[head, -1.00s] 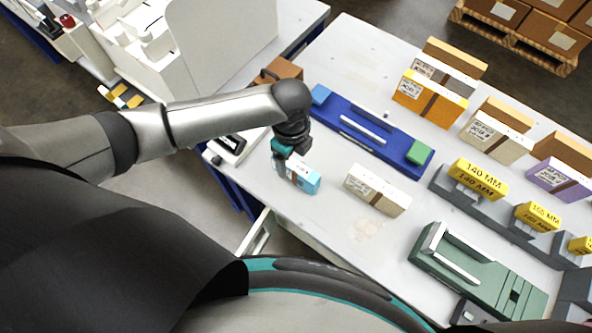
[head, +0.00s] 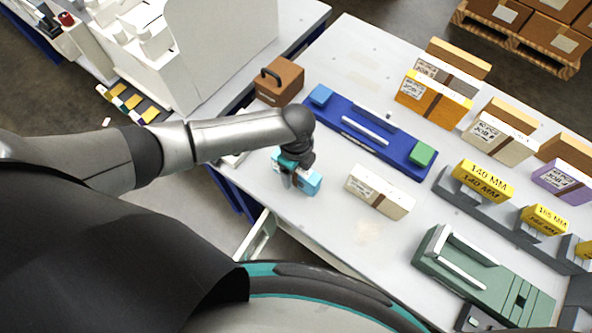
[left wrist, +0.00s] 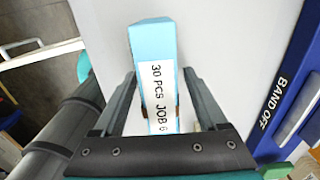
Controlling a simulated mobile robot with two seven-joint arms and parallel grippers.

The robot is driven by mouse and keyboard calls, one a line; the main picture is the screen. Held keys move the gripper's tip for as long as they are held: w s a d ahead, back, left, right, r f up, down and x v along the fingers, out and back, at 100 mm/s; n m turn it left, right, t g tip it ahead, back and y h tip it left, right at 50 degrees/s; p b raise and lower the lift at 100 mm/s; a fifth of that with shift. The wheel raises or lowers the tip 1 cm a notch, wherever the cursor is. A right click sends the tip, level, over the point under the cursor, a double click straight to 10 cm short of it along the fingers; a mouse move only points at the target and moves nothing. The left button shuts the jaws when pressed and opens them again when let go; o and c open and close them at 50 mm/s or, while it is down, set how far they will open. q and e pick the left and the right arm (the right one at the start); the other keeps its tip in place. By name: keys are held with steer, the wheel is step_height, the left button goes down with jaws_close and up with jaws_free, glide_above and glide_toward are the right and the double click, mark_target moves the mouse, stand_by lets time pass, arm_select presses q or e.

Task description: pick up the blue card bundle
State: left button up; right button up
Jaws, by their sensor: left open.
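The blue card bundle (head: 312,183) stands on the light table near its front left edge, partly hidden by my left gripper (head: 289,177). In the left wrist view the bundle (left wrist: 152,42) has a light blue top and a white label reading "30 PCS JOB 6". My left gripper (left wrist: 160,76) is open there, with one finger on each side of the bundle. A gap shows beside the right finger; I cannot tell whether the left finger touches. My right gripper is not in view.
A cream bundle (head: 380,192) stands just right of the blue one. Behind is a blue fixture (head: 375,143) with a metal bar, marked "BAND OFF" in the wrist view. A brown handled box (head: 281,82) is at back left. A green fixture (head: 470,275) sits front right.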

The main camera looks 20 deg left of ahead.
arm_select(q)
jaws_close()
stand_by(0.4)
steer(key=shift+r, duration=0.15)
step_height(320, 180, up, 20)
steer(key=p, duration=0.3)
steer(key=shift+p, duration=0.35)
